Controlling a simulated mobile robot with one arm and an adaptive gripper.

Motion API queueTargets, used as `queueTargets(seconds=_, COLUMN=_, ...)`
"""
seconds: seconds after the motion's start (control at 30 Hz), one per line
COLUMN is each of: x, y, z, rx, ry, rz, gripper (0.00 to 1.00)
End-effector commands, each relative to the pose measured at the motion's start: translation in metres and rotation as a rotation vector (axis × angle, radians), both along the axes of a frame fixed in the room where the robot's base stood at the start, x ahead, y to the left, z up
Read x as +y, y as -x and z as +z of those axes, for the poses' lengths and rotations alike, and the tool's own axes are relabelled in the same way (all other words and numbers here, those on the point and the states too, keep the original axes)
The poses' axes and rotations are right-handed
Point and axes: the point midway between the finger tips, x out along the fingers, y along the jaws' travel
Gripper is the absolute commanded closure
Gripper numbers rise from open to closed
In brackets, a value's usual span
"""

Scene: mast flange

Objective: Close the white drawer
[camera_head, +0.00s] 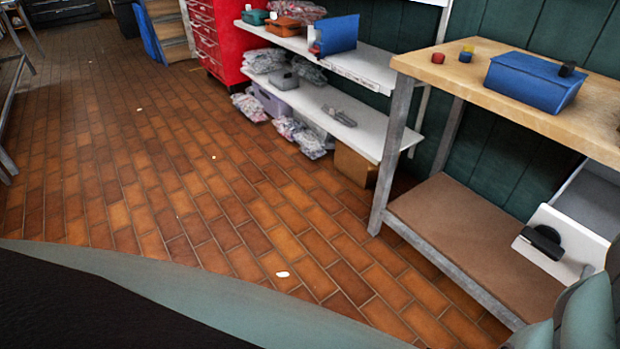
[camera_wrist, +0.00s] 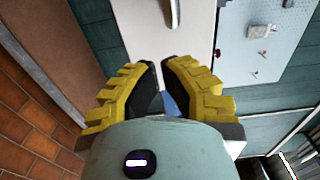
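The white drawer (camera_head: 568,236) is at the right of the head view, under the wooden workbench. It stands open: its white front with a black handle (camera_head: 543,240) is out, and its grey inside (camera_head: 592,205) shows behind. The right part of the drawer is cut off by the picture edge and my arm. In the wrist view, a white panel (camera_wrist: 188,45), likely the drawer front, lies beyond my gripper (camera_wrist: 159,63). The yellow fingers with black pads are close together with a narrow gap and nothing visibly held. I cannot tell whether they touch the panel.
The wooden workbench (camera_head: 440,66) carries a blue box (camera_head: 530,82) and small coloured blocks. Its metal leg (camera_head: 391,150) and brown lower shelf (camera_head: 450,225) are near the drawer. White shelves (camera_head: 330,110) and a red cabinet (camera_head: 212,40) stand behind. The brick floor (camera_head: 170,170) is largely clear.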

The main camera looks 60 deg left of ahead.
Motion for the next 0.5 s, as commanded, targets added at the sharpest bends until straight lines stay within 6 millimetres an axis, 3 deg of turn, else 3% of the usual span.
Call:
queueTargets(seconds=0.2, x=0.004, y=-0.039, z=0.000, rx=0.001, ry=-0.001, rz=0.009, gripper=1.00)
queueTargets(seconds=0.5, x=0.004, y=-0.058, z=-0.001, rx=0.002, ry=0.001, rz=0.004, gripper=1.00)
